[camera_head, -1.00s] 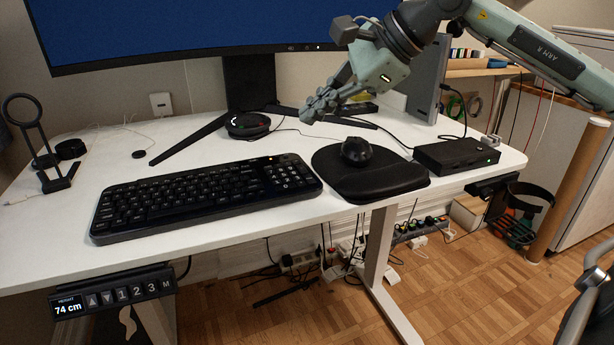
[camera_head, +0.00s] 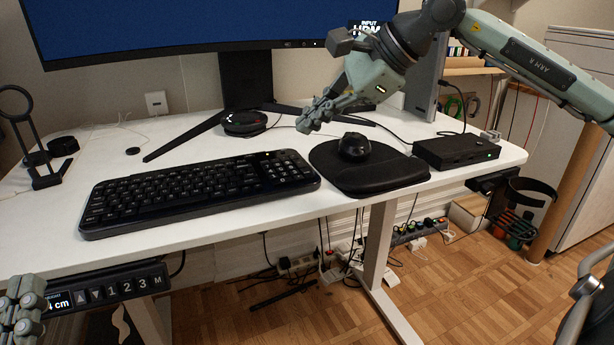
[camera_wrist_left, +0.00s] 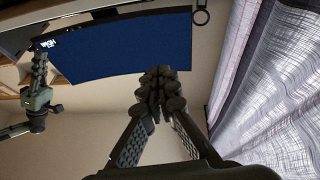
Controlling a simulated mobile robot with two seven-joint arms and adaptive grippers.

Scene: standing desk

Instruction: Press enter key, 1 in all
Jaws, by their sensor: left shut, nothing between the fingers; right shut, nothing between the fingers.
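A black keyboard (camera_head: 195,192) lies on the white desk, left of the mouse pad. Its enter key is too small to pick out for sure. My right gripper (camera_head: 305,128) is shut and empty, held above the desk beyond the keyboard's right end and left of the mouse. My left gripper (camera_head: 22,298) is at the lower left of the head view, shut, in front of the desk's height panel. It also shows in the left wrist view (camera_wrist_left: 160,80), shut, with nothing between the fingers. The keyboard is not seen in the left wrist view.
A black mouse (camera_head: 354,146) rests on a pad (camera_head: 370,178). A black box (camera_head: 455,152) stands to the right. The monitor (camera_head: 200,20) and its stand are behind. A height panel (camera_head: 125,285) hangs under the desk's front edge. A dark stand (camera_head: 38,165) is at left.

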